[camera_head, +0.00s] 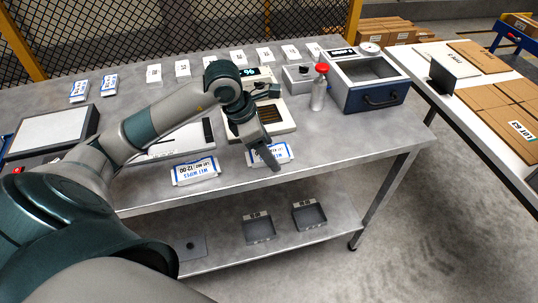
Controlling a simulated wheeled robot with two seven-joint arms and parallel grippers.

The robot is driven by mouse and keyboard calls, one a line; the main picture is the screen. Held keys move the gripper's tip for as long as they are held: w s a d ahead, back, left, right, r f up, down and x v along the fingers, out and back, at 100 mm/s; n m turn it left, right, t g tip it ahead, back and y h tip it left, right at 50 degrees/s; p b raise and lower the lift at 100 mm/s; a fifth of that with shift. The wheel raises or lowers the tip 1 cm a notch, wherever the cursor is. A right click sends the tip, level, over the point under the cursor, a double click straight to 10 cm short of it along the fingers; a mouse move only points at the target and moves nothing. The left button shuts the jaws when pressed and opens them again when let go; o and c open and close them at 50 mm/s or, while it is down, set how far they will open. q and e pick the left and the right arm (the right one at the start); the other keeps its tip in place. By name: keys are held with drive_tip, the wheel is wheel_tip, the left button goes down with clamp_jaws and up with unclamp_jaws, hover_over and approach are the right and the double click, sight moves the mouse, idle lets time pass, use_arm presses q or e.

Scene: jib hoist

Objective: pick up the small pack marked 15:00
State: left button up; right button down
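A white and blue wet-wipes pack (195,172) lies near the table's front edge; its print seems to read 12:00. A second, similar pack (284,152) lies to its right, partly hidden by my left gripper (274,166); its time marking is not legible. My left gripper points down over this second pack, and I cannot tell whether it touches it or how far its fingers are apart. Two small white and blue packs, one (79,91) left of the other (108,84), stand at the back left, with print too small to read. My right gripper is not in view.
A scale-like device (286,116) with a lit display stands behind my gripper. A red-capped bottle (319,90) and a blue open box (373,99) stand right. Several white cards (154,73) line the back. The table's front right (370,140) is clear.

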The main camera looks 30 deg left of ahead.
sight(277, 150)
use_arm(q)
drive_tip(key=shift+a+f, duration=0.1)
drive_tip(key=shift+f, duration=0.1)
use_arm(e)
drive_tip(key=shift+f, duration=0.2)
